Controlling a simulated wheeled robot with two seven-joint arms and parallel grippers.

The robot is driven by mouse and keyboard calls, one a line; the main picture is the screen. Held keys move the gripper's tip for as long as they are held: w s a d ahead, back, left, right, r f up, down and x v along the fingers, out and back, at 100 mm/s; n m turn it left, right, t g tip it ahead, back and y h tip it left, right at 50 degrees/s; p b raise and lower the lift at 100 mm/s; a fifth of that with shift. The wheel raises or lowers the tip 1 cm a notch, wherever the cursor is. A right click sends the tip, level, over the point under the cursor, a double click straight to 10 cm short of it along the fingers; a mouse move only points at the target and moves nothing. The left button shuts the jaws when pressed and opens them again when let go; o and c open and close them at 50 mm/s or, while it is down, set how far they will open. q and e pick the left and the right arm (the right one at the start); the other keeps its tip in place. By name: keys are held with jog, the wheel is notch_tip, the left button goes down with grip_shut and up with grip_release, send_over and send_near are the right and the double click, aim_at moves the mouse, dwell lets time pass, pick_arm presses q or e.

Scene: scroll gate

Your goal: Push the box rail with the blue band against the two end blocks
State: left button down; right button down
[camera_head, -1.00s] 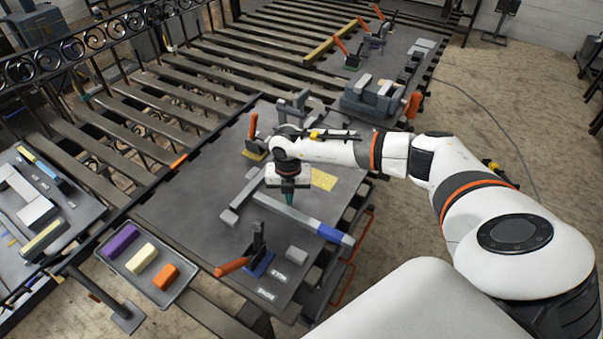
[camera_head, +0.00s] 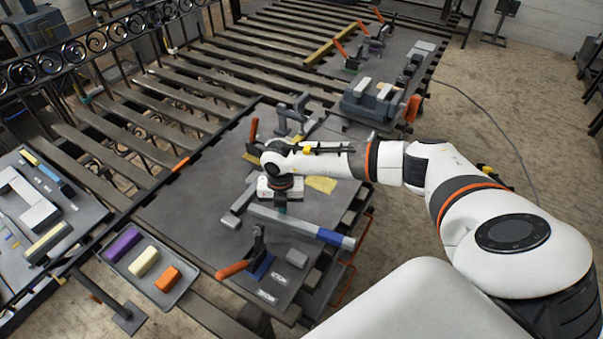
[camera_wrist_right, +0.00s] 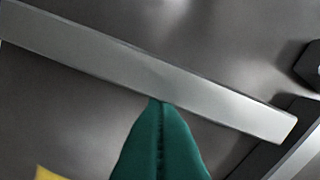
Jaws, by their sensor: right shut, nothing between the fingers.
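The grey box rail (camera_head: 285,219) with the blue band (camera_head: 330,237) lies slanted on the dark table plate. Its blue-banded end reaches the plate's right edge. My right gripper (camera_head: 282,207) is shut and empty, pointing down at the rail's far side. In the wrist view its green fingertips (camera_wrist_right: 160,108) meet the rail's long edge (camera_wrist_right: 200,93), apparently touching it; the blue band is out of that view. One small grey block (camera_head: 231,221) is near the rail's left end and another (camera_head: 311,250) lies on its near side; I cannot tell whether either touches. My left gripper is not in view.
A clamp with an orange handle (camera_head: 234,269) stands on the near side of the rail. Another grey bar (camera_head: 244,199) lies by the rail's left end. A tray (camera_head: 190,283) of coloured blocks sits at left. The plate's left part is clear.

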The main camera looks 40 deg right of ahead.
aim_at(276, 225)
jog(key=shift+s+a+p, duration=0.25)
jog(key=shift+s+a, duration=0.05)
jog(key=shift+a, duration=0.4)
jog(key=shift+s+a+p, duration=0.25)
jog(key=shift+s+a, duration=0.05)
jog(key=shift+a, duration=0.4)
jog(key=shift+s+a+p, duration=0.25)
jog(key=shift+s+a, duration=0.05)
jog(key=shift+a, duration=0.4)
jog(key=shift+s+a+f, duration=0.1)
jog(key=shift+a, duration=0.1)
jog(key=shift+w+d+b, duration=0.3)
jog(key=shift+d, duration=0.3)
jog(key=shift+w+d, duration=0.2)
jog(key=shift+d, duration=0.35)
notch_tip(276, 225, up, 8)
jog(key=p, duration=0.6)
